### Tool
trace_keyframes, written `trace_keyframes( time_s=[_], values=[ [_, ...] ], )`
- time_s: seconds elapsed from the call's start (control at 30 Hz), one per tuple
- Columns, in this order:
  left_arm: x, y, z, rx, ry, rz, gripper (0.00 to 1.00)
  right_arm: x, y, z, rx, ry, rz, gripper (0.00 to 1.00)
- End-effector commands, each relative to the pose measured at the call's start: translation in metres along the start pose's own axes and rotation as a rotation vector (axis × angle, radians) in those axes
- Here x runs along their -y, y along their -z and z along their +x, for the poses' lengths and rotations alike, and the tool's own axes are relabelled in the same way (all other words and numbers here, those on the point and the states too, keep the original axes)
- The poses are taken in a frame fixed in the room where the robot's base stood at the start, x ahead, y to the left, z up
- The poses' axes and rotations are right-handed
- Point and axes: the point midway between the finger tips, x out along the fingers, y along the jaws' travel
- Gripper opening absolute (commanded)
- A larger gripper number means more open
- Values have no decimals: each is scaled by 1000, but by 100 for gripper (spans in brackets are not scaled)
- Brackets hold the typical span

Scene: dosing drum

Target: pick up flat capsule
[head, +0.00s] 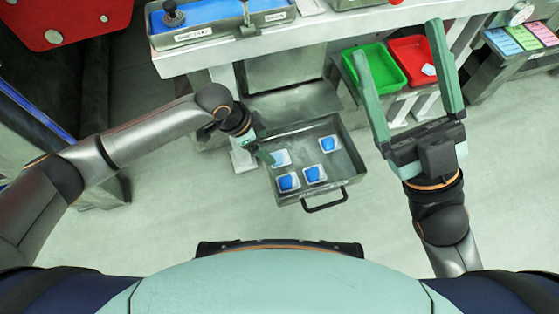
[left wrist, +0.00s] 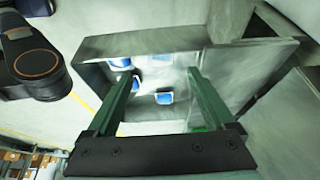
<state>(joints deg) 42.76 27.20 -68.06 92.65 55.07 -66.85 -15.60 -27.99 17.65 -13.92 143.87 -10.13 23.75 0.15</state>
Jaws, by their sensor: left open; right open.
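Several blue-and-white capsules lie in an open metal drawer (head: 345,178). One sits at the upper right (head: 328,144), two near the front (head: 288,182) (head: 314,174), and a paler one (head: 281,158) is beside my left gripper (head: 266,157). I cannot tell which the task calls flat. My left gripper reaches over the drawer's left side, open and empty. In the left wrist view its fingers (left wrist: 160,76) point into the drawer, with a capsule (left wrist: 164,97) showing in the gap between them. My right gripper (head: 396,42) is open and empty, raised right of the drawer.
A green bin (head: 374,68) and a red bin (head: 408,56) stand behind my right gripper. A light bench (head: 330,27) with a blue tray (head: 210,22) runs along the back. The drawer has a dark front handle (head: 325,203). The floor in front is clear.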

Motion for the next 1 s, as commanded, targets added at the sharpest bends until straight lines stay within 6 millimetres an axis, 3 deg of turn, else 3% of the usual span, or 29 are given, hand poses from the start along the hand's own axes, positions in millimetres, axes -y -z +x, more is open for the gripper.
trace_keyframes(
  time_s=[0.1,0.37,0.7,0.97,1.0],
  values=[
    [0,0,22,-2,2,0,88,5,-10,-9,5,3,10,86],
    [0,1,36,-2,3,1,88,8,-16,-14,11,5,13,86],
    [-1,3,81,-2,3,1,88,22,-39,-36,27,21,-11,86],
    [-1,4,82,-3,3,1,88,23,-40,-35,35,23,-13,86],
    [-1,4,82,-3,3,1,83,23,-40,-35,35,22,-13,86]
  ],
)
